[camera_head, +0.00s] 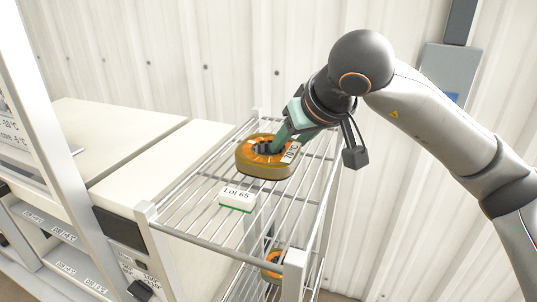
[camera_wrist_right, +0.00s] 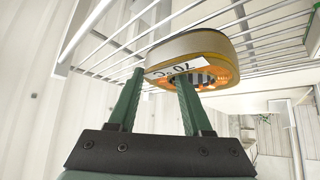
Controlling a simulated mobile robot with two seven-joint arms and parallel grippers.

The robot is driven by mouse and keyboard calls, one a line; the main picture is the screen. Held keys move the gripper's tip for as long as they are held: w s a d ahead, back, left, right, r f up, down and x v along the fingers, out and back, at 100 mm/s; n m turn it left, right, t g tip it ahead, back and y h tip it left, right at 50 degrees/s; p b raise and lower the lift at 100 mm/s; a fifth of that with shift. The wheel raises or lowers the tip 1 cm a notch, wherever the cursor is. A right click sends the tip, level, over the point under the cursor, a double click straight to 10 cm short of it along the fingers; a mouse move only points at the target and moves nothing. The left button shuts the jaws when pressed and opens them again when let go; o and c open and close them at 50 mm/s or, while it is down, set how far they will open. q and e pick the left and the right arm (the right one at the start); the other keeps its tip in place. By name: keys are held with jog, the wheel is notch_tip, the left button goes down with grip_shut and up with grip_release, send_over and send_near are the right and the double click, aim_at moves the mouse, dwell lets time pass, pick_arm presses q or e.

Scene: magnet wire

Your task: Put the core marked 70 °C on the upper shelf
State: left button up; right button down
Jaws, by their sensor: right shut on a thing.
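The core (camera_head: 262,172) is a brown-orange ring with a white label. The label reads 70 °C in the right wrist view, where the core (camera_wrist_right: 222,48) also shows. My right gripper (camera_head: 280,143) is shut on the core, with its green fingers at the ring's wall near the label. The core is at the upper wire shelf (camera_head: 185,208), toward its back; I cannot tell if it touches the wires. My left gripper is not in view.
A white block marked LOT 65 (camera_head: 237,198) lies on the upper shelf in front of the core. Another orange core (camera_head: 271,263) sits lower in the rack, partly hidden by its post. A cream-topped cabinet (camera_head: 150,165) stands left of the rack. A corrugated wall is behind.

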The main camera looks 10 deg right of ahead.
jog(key=shift+r, duration=0.15)
jog(key=shift+r, duration=0.1)
